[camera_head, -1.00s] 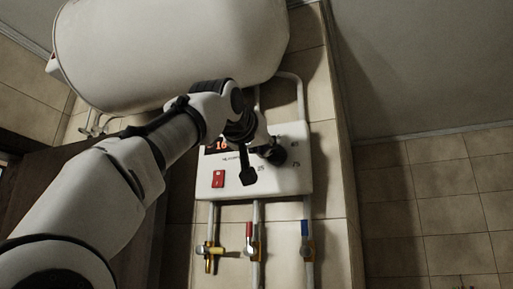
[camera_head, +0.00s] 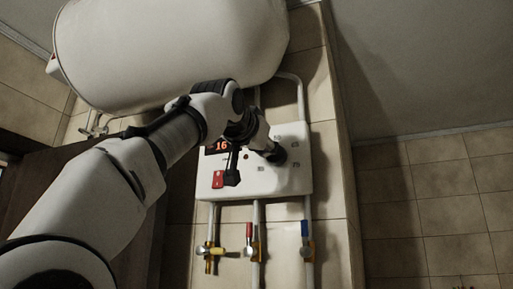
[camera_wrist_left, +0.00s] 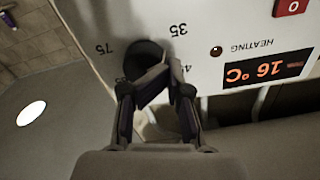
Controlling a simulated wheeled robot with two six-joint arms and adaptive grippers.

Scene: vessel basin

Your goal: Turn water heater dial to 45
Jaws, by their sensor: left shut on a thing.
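The white water heater control box (camera_head: 292,182) is on the tiled wall. Its round black dial (camera_head: 280,157) is partly covered by my left gripper (camera_head: 268,151) in the head view. In the left wrist view, my left gripper (camera_wrist_left: 153,92) is shut on the dial (camera_wrist_left: 143,57), which has printed numbers 75 and 35 around it and another partly hidden by a finger. The dial's pointer cannot be made out. The display (camera_wrist_left: 268,73) reads 16 °C, upside down in the wrist view. My right gripper is not in view.
A red switch (camera_head: 218,180) is on the box's left part. The large white tank (camera_head: 170,45) hangs above my left arm. The wall to the right is clear.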

